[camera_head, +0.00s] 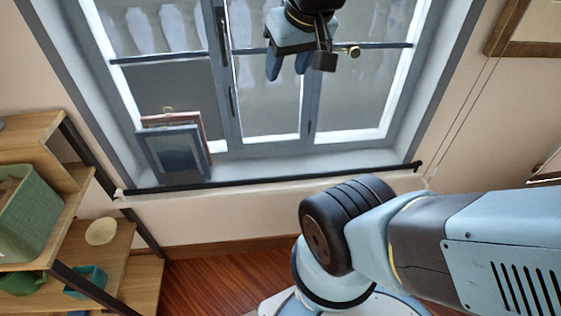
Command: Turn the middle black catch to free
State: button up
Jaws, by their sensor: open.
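The window (225,130) fills the upper middle of the view. Thin black fittings sit on its blue-grey middle upright: an upper one (222,35) and a lower one (230,102). I cannot tell which of them, if any, is the middle black catch, nor how it is turned. My gripper (287,70) hangs in front of the window, right of the upright, at the top of the view. My gripper and wrist hide part of the panes and the crossbar.
Framed pictures (178,152) lean on the sill at the lower left of the window. A black rod (270,181) runs along the sill's front. Wooden shelves (110,250) with a green basket (30,215) stand at left.

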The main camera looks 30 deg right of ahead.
aim_at(418, 163)
jog(key=u, duration=2)
jog(key=i, duration=0.1)
jog(key=z, duration=3.8)
jog(key=k, duration=0.85)
jog(key=z, duration=0.2)
jog(key=i, duration=0.9)
jog(key=u, duration=0.1)
